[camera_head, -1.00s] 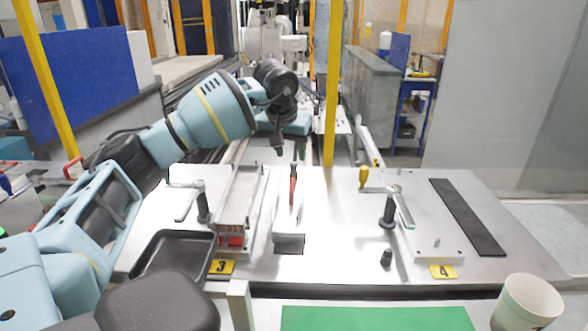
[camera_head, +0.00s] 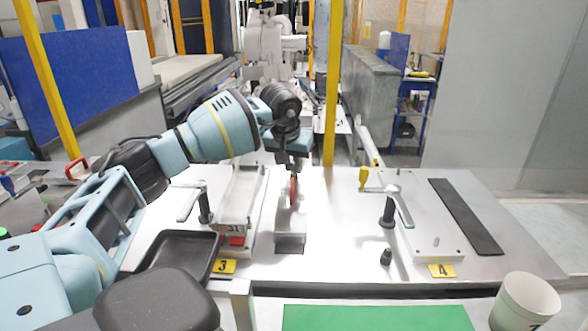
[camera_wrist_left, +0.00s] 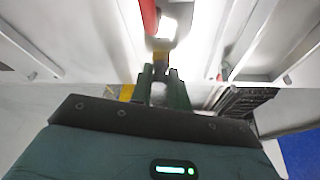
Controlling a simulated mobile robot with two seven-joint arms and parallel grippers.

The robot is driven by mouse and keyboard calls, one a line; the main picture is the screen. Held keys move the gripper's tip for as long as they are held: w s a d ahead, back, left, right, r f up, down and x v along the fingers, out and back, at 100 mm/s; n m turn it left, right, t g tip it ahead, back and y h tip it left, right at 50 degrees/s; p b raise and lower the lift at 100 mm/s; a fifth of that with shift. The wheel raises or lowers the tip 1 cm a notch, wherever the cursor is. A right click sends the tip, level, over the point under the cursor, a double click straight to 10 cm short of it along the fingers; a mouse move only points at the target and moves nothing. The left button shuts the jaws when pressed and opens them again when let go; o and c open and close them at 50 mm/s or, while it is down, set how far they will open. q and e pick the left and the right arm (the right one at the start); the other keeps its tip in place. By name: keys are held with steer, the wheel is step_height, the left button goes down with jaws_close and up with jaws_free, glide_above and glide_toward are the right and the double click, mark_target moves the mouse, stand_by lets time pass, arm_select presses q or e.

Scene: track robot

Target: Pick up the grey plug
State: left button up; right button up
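A small dark grey piece (camera_head: 386,257), which looks like the plug, stands upright on the white table, left of the number 4 label. My left gripper (camera_head: 290,160) is far to its upper left, above the back of the table near a red-handled tool (camera_head: 293,190). In the left wrist view the two dark green fingers (camera_wrist_left: 161,72) stand a little apart, with a light grey patch showing between them. No hold on anything is clear. The plug is not recognisable in the wrist view. My right gripper is in no view.
A black tray (camera_head: 178,258) and a rail fixture with a crank are left of the tool. A second crank post (camera_head: 389,210) stands close behind the plug. A black strip (camera_head: 466,216), a white cup (camera_head: 526,301) and a green mat (camera_head: 376,318) are to the right and front.

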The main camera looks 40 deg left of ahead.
mark_target(293, 164)
arm_select(q)
jaws_close()
steer(key=shift+r, duration=0.15)
steer(key=shift+r, duration=0.6)
step_height(293, 164, up, 2)
steer(key=shift+s+r, duration=0.1)
steer(key=s+d, duration=0.3)
steer(key=s, duration=0.4)
steer(key=s+d+r+b, duration=0.1)
steer(key=s+d, duration=0.2)
steer(key=s, duration=0.4)
steer(key=shift+s+d+r, duration=0.15)
steer(key=shift+d, duration=0.25)
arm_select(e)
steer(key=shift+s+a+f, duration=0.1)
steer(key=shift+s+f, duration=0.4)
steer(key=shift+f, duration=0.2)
arm_select(q)
steer(key=shift+d, duration=0.1)
